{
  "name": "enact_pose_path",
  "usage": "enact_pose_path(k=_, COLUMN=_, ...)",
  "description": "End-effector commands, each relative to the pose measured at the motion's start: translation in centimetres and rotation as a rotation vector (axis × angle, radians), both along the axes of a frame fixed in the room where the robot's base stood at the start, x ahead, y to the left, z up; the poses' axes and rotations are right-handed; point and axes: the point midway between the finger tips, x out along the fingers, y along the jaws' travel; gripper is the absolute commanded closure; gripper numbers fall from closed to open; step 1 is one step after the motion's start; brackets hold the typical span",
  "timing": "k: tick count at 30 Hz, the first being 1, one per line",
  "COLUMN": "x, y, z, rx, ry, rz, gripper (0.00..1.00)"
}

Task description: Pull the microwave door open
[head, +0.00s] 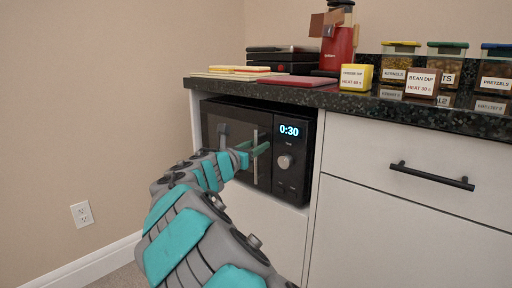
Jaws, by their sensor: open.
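The black microwave (290,185) sits in an open bay under the dark counter, its display reading 0:30 above a round knob. Its door (225,125) looks closed, with a dark window and a vertical silver handle (255,175) near its right edge. My gripper (258,150), with teal fingers, is at the upper-middle part of the handle. It is open, with the fingers beside or around the handle. I cannot tell whether they touch it. My arm covers the lower left of the door.
A drawer with a black bar handle (431,176) is right of the microwave. The counter (350,98) holds a red machine (338,50), a yellow box (356,77), a bean dip box (421,83) and labelled jars. A wall with an outlet (82,214) stands at left.

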Motion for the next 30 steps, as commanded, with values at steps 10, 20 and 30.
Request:
enact_pose_path(k=10, x=-0.01, y=0.0, z=-0.02, rx=0.0, ry=0.0, rz=0.0, gripper=0.87)
enact_pose_path(k=20, x=-0.01, y=0.0, z=-0.04, rx=0.0, ry=0.001, rz=0.0, gripper=1.0)
enact_pose_path(k=30, x=-0.01, y=0.0, z=-0.04, rx=0.0, ry=0.001, rz=0.0, gripper=1.0)
